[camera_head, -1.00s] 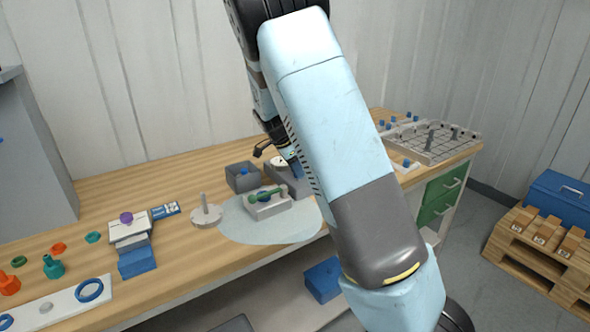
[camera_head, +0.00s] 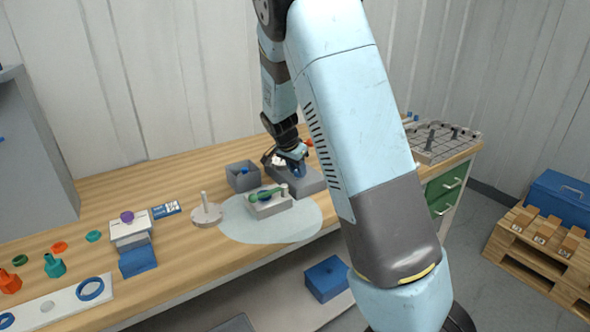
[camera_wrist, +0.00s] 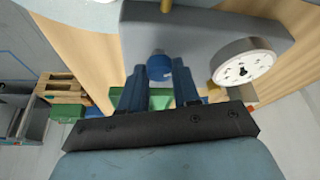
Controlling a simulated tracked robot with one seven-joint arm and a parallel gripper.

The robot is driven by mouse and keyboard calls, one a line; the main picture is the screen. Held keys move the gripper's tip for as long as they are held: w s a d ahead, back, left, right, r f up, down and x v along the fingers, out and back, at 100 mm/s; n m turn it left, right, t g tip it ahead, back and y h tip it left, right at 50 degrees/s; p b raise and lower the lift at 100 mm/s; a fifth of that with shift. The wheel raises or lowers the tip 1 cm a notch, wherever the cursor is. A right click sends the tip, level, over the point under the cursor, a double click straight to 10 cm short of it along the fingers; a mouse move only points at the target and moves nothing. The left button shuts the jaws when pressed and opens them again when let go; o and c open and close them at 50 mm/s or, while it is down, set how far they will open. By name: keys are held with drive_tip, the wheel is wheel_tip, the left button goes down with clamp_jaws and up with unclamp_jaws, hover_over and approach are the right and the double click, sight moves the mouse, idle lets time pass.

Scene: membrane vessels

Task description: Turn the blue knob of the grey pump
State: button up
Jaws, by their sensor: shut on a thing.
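The grey pump (camera_head: 311,181) stands on the wooden bench, behind the pale round mat. In the wrist view the grey pump body (camera_wrist: 190,38) fills the upper middle, with a white round dial (camera_wrist: 243,68) at its right. The blue knob (camera_wrist: 158,67) sits on the pump's near edge, between my two blue fingers. My gripper (camera_wrist: 159,74) is shut on the knob. In the head view my gripper (camera_head: 296,164) is at the pump from above and behind; the knob is hard to tell from the blue fingers there.
A grey open box (camera_head: 243,177) stands just left of the pump. A small block with a green-handled part (camera_head: 268,203) is in front, on the pale mat (camera_head: 245,230). A disc with a peg (camera_head: 206,214) is further left. A wire rack (camera_head: 440,143) is at the right.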

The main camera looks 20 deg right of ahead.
drive_tip(key=n, duration=0.1)
drive_tip(key=n+t+y, duration=0.1)
drive_tip(key=n, duration=0.1)
drive_tip(key=shift+s+d+n, duration=0.1)
drive_tip(key=shift+d+n, duration=0.2)
drive_tip(key=shift+d, duration=0.1)
drive_tip(key=n+y, duration=0.1)
drive_tip(key=n, duration=0.2)
drive_tip(key=shift+d+n+t, duration=0.1)
drive_tip(key=shift+n+t, duration=0.2)
drive_tip(key=shift+n+y, duration=0.9)
drive_tip(key=shift+n, duration=1.4)
drive_tip(key=shift+r+n+y, duration=0.1)
drive_tip(key=shift+n+y, duration=0.2)
drive_tip(key=o, duration=1.1)
drive_tip(key=shift+c, duration=0.2)
drive_tip(key=v, duration=1.3)
drive_tip(key=shift+s+r, duration=0.15)
drive_tip(key=shift+r, duration=0.1)
